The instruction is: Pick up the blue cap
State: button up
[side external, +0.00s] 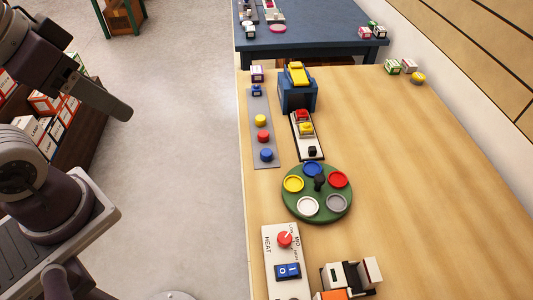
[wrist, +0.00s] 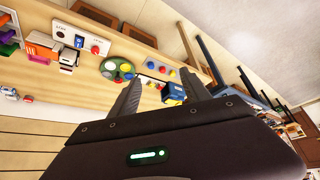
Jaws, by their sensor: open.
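A round blue cap (side external: 266,155) sits at the near end of a grey strip (side external: 262,133) on the wooden table. A red cap (side external: 263,137) and a yellow cap (side external: 260,120) sit farther along the same strip. The strip's caps look small in the wrist view. My gripper (wrist: 163,80) is open, with its two dark fingers spread apart and nothing visible between them. It is well away from the caps. In the side view my arm is at the left, over the floor and off the table.
A green round tray (side external: 290,208) with coloured dishes, one blue, stands nearer than the strip. A blue box (side external: 298,95) and a white block with coloured pieces (side external: 307,133) stand right of it. A switch panel (side external: 285,262) is in front. The table's right side is mostly clear.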

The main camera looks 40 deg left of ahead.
jog(key=w+d+n+g, duration=0.2)
jog(key=w+n, duration=0.3)
jog(key=w, duration=0.6)
jog(key=n+g, duration=0.4)
jog(key=n, duration=0.7)
send_over(266, 152)
notch_tip(266, 152, down, 25)
jog(key=shift+d+r, duration=0.1)
jog(key=shift+d, duration=0.05)
jog(key=f, duration=0.7)
jog(key=shift+w+a, duration=0.1)
jog(key=shift+a, duration=0.1)
jog(key=shift+r, duration=0.1)
grip_shut()
